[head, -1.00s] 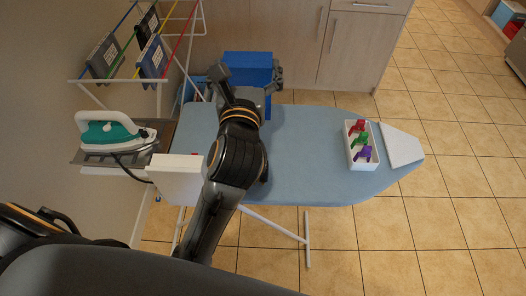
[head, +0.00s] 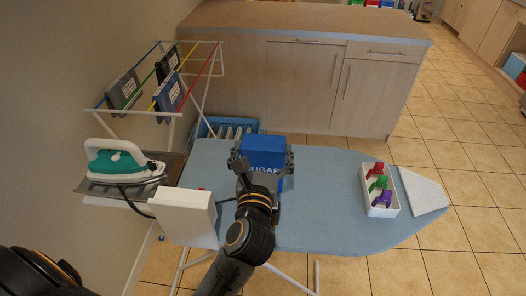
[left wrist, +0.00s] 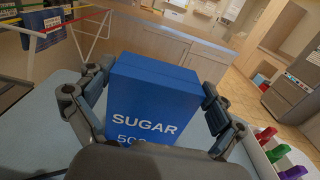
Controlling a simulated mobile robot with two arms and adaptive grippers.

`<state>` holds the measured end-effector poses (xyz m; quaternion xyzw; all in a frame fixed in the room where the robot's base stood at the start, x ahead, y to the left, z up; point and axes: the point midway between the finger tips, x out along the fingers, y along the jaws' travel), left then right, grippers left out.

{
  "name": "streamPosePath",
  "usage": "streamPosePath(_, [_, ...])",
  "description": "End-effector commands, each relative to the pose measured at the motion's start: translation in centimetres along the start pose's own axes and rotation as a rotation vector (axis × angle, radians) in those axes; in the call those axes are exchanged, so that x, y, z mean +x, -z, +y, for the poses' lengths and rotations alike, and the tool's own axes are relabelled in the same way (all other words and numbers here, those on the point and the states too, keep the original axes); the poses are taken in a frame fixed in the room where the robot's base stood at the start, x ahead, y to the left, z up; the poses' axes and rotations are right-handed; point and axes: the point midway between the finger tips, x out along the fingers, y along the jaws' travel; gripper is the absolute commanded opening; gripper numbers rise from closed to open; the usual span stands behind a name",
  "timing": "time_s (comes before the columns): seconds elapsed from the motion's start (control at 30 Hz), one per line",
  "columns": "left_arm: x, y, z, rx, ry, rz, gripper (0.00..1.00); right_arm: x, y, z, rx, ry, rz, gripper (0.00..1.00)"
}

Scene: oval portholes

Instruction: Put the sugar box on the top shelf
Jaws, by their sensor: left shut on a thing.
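The sugar box (head: 264,148) is a blue box with white SUGAR lettering. It is at the back edge of the ironing board in the head view; I cannot tell whether it touches the board. My left gripper (head: 262,162) is shut on it, one finger on each side. In the left wrist view the box (left wrist: 150,95) stands between the two fingers of the left gripper (left wrist: 150,98), with its lettered face towards the camera. My right gripper is not in view. I cannot make out a shelf in these views.
The light blue ironing board (head: 320,200) holds a white tray (head: 366,200) with coloured clips. A white box (head: 184,215) and an iron (head: 118,160) are at left. A drying rack (head: 216,75), blue basket (head: 202,128) and wooden counter (head: 300,28) stand behind. The board's middle is clear.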

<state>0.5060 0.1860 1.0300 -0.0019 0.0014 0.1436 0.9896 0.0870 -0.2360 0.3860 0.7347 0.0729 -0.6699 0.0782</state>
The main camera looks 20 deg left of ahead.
Motion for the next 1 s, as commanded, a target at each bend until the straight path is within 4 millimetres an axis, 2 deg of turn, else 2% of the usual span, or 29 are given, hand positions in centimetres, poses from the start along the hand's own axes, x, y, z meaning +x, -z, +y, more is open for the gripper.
streamPosePath(0.4, [0.0,0.4,0.0,-0.002,0.001,-0.006,0.31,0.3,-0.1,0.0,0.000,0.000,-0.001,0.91])
streamPosePath(0.43, [0.0,0.5,0.0,-0.001,0.001,-0.002,1.00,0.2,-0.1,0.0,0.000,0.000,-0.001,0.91])
streamPosePath(0.83, [0.0,0.0,0.0,-0.001,0.000,-0.002,1.00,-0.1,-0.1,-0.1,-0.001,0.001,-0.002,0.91])
streamPosePath(1.0, [-2.3,0.5,0.0,-0.002,0.001,0.002,1.00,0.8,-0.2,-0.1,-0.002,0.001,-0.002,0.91])
